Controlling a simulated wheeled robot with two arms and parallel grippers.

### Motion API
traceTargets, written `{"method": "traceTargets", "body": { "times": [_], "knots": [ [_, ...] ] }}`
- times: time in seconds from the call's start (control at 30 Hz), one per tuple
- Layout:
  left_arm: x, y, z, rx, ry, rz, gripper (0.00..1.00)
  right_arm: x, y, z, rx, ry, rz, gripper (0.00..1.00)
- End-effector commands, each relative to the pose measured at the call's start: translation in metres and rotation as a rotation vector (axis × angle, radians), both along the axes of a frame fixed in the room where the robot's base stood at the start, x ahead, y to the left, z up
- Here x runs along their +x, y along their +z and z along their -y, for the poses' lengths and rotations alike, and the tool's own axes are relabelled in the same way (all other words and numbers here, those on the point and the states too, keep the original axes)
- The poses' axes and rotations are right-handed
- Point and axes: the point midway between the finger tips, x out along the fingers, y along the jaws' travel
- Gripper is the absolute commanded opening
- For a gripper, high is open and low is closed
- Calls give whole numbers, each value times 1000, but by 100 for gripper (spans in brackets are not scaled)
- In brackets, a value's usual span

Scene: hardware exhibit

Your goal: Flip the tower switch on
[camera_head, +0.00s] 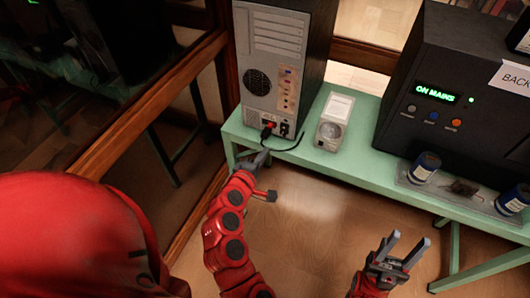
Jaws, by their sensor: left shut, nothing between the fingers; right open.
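The grey computer tower (275,50) stands upright on the left end of the green bench, its back panel with ports and a fan grille facing me. A small red switch (269,124) shows low on this panel, beside a black power socket (284,129). Whether the switch is on or off is too small to tell. My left gripper (264,154) is shut and empty, just below and in front of the switch at the bench edge; I cannot tell whether it touches anything. My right gripper (409,240) is open and empty, low in front of the bench.
The green bench (310,160) runs to the right. A pale box with a round dial (334,120) stands beside the tower. A black unit (450,80) reads "ON MAINS". Blue-and-white cans (424,168) sit on a tray. A black cable (292,145) lies near my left gripper.

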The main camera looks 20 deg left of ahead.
Motion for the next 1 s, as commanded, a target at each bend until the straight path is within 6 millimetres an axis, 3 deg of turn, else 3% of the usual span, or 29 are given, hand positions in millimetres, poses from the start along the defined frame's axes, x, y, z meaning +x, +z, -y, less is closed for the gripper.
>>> {"method": "traceTargets", "body": {
  "times": [1.0],
  "knots": [
    [-2,-13,1,2,0,-46,0,0,-8,0,0,0,0,50]
  ]
}}
